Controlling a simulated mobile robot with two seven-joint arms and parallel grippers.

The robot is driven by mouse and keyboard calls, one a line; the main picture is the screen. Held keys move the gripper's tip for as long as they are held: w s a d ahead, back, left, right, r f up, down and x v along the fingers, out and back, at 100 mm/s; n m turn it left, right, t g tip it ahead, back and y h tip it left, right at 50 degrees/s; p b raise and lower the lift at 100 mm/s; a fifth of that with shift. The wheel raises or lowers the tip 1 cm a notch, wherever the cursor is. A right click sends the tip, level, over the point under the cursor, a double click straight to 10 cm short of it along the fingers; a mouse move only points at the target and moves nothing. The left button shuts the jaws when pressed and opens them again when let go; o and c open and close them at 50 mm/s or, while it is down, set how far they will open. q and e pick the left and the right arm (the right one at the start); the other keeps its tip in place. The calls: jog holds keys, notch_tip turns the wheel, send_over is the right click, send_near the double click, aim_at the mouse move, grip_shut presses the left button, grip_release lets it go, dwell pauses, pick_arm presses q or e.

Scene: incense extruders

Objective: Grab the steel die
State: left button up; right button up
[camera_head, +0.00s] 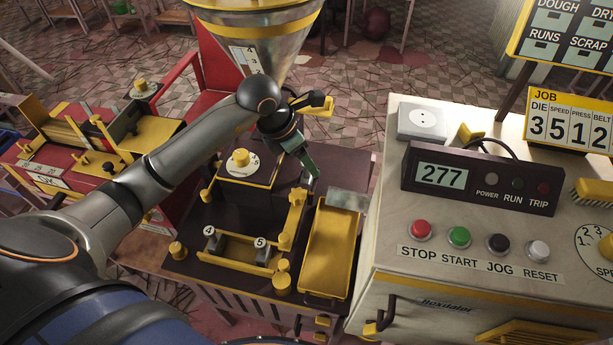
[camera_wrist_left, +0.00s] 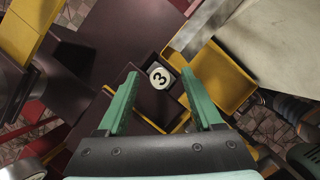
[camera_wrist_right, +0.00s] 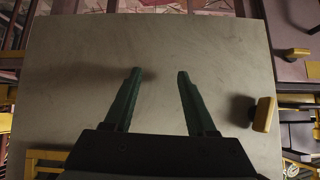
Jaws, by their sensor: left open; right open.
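In the left wrist view a round pale disc marked 3 (camera_wrist_left: 159,76), which looks like a die, sits in a dark, yellow-edged recess. It lies just beyond and between the fingertips of my left gripper (camera_wrist_left: 160,85), which is open and empty. In the head view my left gripper (camera_head: 314,170) is over the dark machine table; I cannot make out the disc 3 there. Dies marked 4 (camera_head: 209,231) and 5 (camera_head: 260,242) stand in a yellow rack at the table's front. My right gripper (camera_wrist_right: 155,78) is open and empty above a plain pale surface.
A yellow tray (camera_head: 328,250) lies right of the rack. The cream control cabinet (camera_head: 400,265) stands to the right, with buttons and a display reading 277 (camera_head: 440,176). A yellow-banded hopper (camera_head: 255,40) rises behind my left arm. The job board (camera_head: 570,120) shows die 3.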

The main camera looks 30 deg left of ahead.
pick_arm(q)
jog(key=shift+c, duration=0.3)
grip_shut()
jog(key=shift+r, duration=0.15)
dwell(0.9)
